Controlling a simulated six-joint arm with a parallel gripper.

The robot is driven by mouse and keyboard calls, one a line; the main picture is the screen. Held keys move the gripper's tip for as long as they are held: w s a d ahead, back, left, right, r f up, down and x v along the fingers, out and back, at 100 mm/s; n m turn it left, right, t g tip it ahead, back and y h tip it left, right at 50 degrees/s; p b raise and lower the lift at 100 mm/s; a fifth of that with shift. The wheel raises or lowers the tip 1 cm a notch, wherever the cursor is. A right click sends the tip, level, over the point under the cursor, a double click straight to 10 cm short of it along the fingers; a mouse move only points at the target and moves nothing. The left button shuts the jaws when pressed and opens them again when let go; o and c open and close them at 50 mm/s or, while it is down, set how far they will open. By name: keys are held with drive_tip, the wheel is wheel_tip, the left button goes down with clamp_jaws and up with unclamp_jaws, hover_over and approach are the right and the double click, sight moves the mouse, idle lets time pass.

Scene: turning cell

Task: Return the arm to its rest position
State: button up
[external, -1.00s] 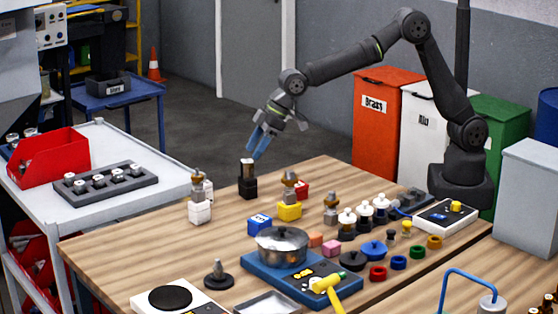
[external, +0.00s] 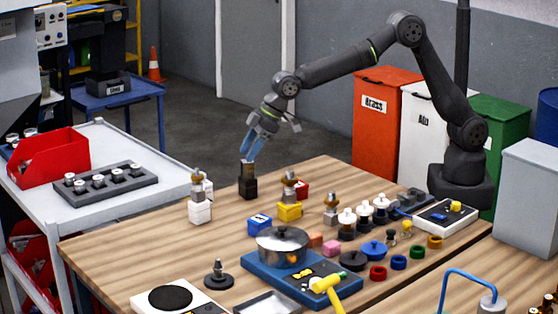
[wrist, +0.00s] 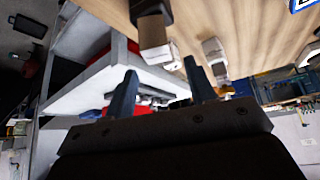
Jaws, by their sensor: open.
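My gripper (external: 250,148) hangs from my arm over the back left part of the wooden table (external: 340,180). The black holder (wrist: 149,12) shows there at the top, beyond the fingertips. Whether the fingertips touch the holder's top is hard to tell in the external view.
A white holder (external: 200,211) with a brass-coloured part stands left of the black one, and a yellow holder (external: 290,211) stands to its right. A pot (external: 281,246) sits further forward. A trolley (external: 120,205) with a red bin (external: 48,157) is at the left. Air above the table is free.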

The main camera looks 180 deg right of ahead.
wheel_tip(320, 180, down, 2)
drive_tip(key=shift+f, duration=0.2)
drive_tip(key=v, duration=1.1)
drive_tip(key=x, duration=1.1)
drive_tip(key=shift+a, duration=0.1)
wheel_tip(320, 180, up, 4)
drive_tip(key=shift+r, duration=0.1)
drive_tip(key=s+a+r, duration=0.2)
drive_tip(key=s+r, duration=1)
drive_tip(key=w+a+n, duration=0.2)
drive_tip(key=w+a, duration=0.1)
drive_tip(key=w, duration=1.2)
drive_tip(key=w+a+n, duration=0.2)
drive_tip(key=w+a, duration=0.2)
drive_tip(key=w, duration=1.1)
drive_tip(key=shift+w+a+f+t, duration=0.15)
drive_tip(key=shift+t, duration=0.25)
